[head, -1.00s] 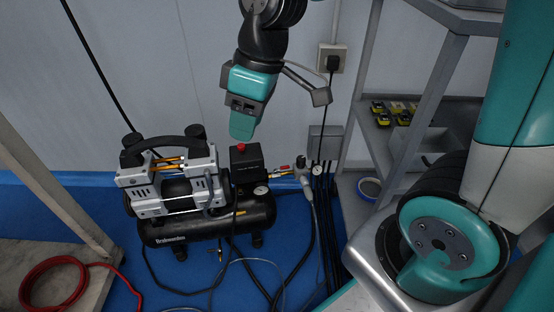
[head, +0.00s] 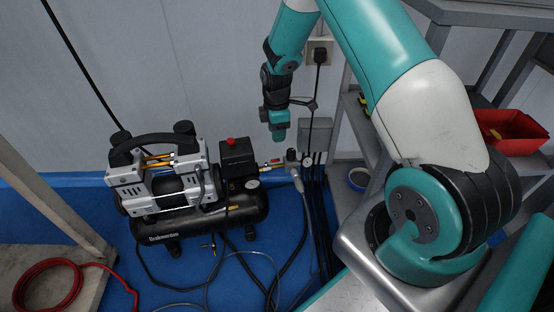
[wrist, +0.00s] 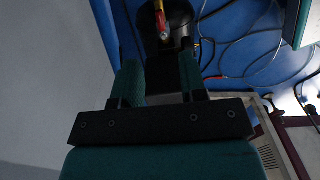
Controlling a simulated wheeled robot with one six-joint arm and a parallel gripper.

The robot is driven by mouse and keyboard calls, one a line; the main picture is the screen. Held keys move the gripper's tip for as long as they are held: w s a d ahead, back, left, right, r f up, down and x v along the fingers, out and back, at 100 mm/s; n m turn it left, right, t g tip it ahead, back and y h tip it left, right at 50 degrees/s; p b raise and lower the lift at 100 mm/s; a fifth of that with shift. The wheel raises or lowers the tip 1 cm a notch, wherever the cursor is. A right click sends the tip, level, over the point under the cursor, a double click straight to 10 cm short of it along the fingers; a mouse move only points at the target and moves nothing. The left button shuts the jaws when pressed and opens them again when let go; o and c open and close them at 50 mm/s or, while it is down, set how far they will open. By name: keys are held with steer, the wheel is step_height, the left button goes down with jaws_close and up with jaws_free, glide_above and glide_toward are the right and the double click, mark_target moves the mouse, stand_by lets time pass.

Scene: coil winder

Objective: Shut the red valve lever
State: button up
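The red valve lever (head: 275,162) is a small red piece on the air outlet line, right of the compressor's black switch box. In the wrist view a small red and yellow part, which looks like the lever (wrist: 161,18), shows at the top, beyond my fingers. My gripper (head: 278,135) hangs pointing down, above the valve and apart from it. In the wrist view my gripper (wrist: 160,62) has its two teal fingers spread with an empty gap. The lever's exact angle is too small to tell.
The compressor (head: 200,212) stands on the blue floor, with a red knob (head: 232,141) on its switch box. A regulator with a gauge (head: 307,162) sits right of the valve. Hoses cross the floor. A grey shelf with a red bin (head: 511,131) stands right; a wall socket (head: 319,51) is behind.

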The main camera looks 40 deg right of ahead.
mark_target(277, 159)
step_height(277, 159, down, 11)
steer(key=b, duration=0.3)
steer(key=shift+r, duration=0.2)
jaws_close()
